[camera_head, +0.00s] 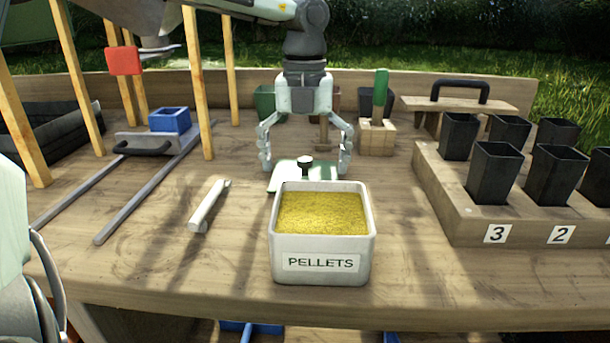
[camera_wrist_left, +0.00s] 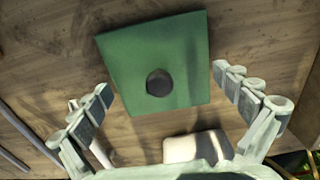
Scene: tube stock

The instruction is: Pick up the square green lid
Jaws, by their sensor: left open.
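The square green lid (camera_head: 284,180) lies flat on the wooden table with a dark round knob (camera_head: 305,161) on top. In the head view it is just behind the pellets box, which hides its front part. The left wrist view shows nearly the whole lid (camera_wrist_left: 150,45) and its knob (camera_wrist_left: 159,83). My left gripper (camera_head: 305,168) points down over the lid. Its fingers are spread to either side of the knob, and nothing is between them. The exact gap between fingertips and lid cannot be told. My right gripper is not in view.
A white box of yellow pellets (camera_head: 322,272) stands in front of the lid. A white bar (camera_head: 208,206) lies to the left. A block with black pots (camera_head: 445,205) stands at right. A wooden block with a green tool (camera_head: 376,138) is behind. Wooden posts (camera_head: 197,85) rise at left.

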